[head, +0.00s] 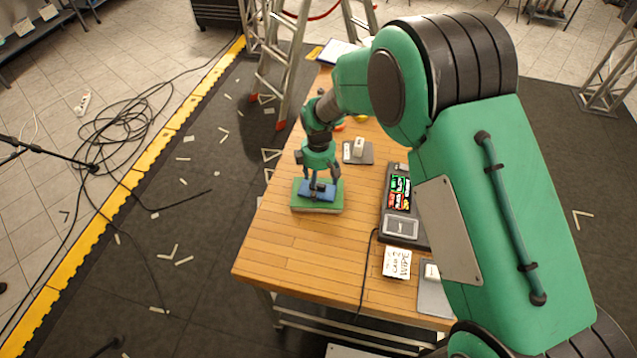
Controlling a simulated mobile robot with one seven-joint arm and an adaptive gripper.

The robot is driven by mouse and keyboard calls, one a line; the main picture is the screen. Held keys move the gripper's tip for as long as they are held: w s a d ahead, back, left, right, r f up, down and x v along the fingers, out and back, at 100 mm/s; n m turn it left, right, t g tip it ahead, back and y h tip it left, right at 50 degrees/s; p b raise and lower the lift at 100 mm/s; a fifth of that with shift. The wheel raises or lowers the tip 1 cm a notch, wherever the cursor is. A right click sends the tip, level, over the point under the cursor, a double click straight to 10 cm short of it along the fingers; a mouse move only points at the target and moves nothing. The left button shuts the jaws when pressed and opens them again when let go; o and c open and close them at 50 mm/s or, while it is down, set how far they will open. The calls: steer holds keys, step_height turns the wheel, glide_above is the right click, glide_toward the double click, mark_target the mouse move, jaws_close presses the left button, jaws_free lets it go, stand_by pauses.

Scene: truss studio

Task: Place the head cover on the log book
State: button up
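A green book-like slab with pale edges (301,206), which looks like the log book, lies flat on the wooden table near its left edge. A small blue item (315,195), probably the head cover, is on top of it, within its outline. My gripper (319,187) points down over the book, its fingers at the blue item. The fingers partly hide the item. At this size I cannot tell whether they grip it or stand apart from it.
A grey plate with a white block (357,149) lies behind the book. A dark console with a lit screen (400,193) is to the right. A handwritten white note (397,262) lies nearer. The table's front left is clear. A ladder (276,70) stands beyond the left edge.

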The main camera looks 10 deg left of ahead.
steer(key=shift+o, duration=0.6)
steer(key=shift+r, duration=0.1)
step_height(320, 180, up, 12)
steer(key=shift+p, duration=0.35)
stand_by(0.6)
steer(key=shift+r, duration=0.1)
